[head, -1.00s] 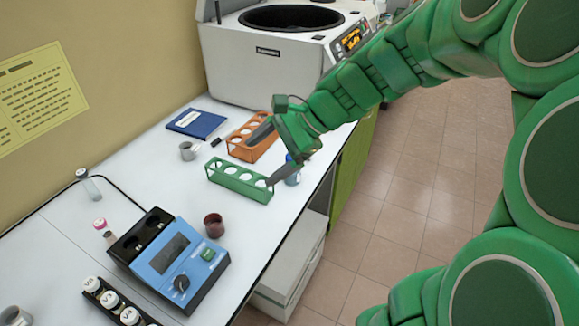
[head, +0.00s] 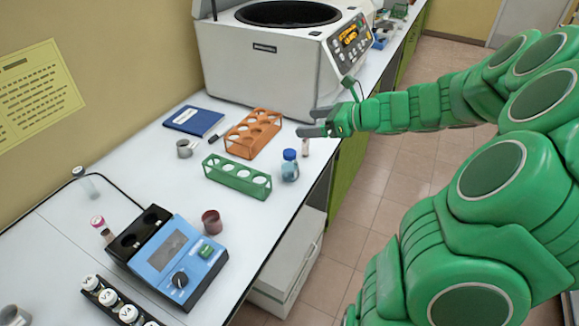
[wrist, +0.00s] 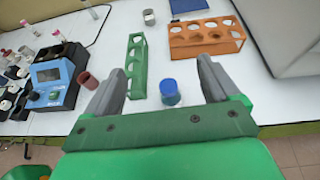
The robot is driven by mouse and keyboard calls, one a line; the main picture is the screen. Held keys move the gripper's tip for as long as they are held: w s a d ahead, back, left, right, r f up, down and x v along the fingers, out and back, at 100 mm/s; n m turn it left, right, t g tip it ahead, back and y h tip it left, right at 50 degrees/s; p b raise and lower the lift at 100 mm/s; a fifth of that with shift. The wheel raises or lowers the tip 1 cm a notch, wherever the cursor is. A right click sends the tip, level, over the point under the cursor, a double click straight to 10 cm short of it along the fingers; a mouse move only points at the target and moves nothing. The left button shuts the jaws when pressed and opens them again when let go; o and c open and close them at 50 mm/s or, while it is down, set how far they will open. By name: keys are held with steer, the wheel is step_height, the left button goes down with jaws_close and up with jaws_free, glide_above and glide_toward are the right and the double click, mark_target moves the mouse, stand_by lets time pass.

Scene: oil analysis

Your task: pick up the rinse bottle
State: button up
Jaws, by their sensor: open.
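The rinse bottle, a small clear bottle with a blue cap (head: 289,166), stands upright near the bench's front edge, right of the green rack (head: 237,177). In the wrist view the bottle's blue cap (wrist: 169,86) shows between my fingers, nearer the right one. My gripper (head: 309,122) is open and empty. In the head view it is behind and to the right of the bottle, apart from it, with its fingers pointing left. In the wrist view the fingers (wrist: 160,68) spread to either side of the bottle.
A dark red cup (head: 212,222) and a blue device (head: 168,256) are at the front. A large white machine (head: 275,65) stands at the back.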

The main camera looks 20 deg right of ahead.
glide_toward(295, 165)
steer(key=x, duration=0.5)
steer(key=shift+w+d, duration=0.2)
steer(key=shift+w, duration=0.15)
steer(key=shift+x, duration=1.25)
steer(key=shift+w+a+f, duration=0.9)
steer(key=shift+a+f, duration=0.05)
steer(key=shift+x, duration=1.05)
steer(key=c, duration=1.2)
steer(key=shift+r, duration=0.1)
